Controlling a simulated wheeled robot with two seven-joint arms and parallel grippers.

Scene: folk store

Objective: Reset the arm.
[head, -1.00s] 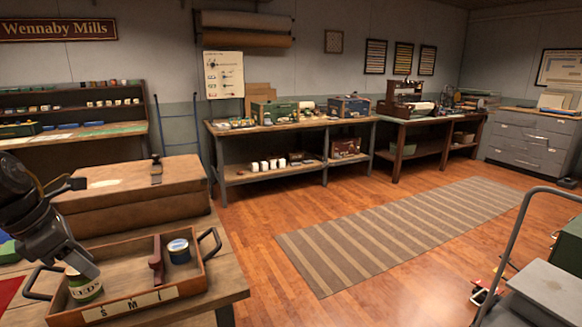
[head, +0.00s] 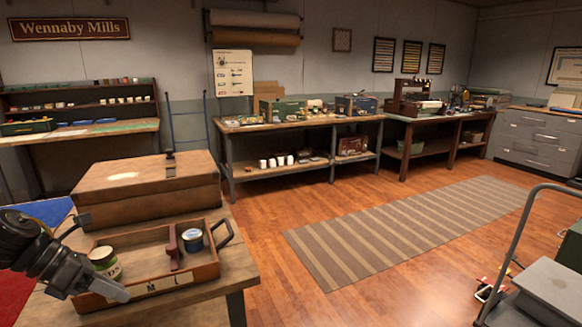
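My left gripper (head: 92,255) comes in from the left, at the left end of a wooden tray (head: 190,275) on the near bench. Its two dark fingers stand wide apart with nothing held between them. One finger overlaps the lower part of a cream and green tin (head: 105,262) in the tray; I cannot tell whether they touch. A dark red divider or handle piece (head: 174,248) and a dark blue tin (head: 193,239) are further right in the tray. My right gripper is not in view.
A closed wooden box (head: 150,190) stands behind the tray on the near bench (head: 225,280). A striped rug (head: 400,235) lies on open floor. A grey cart (head: 545,290) stands at lower right. Laden benches (head: 300,122) line the back wall.

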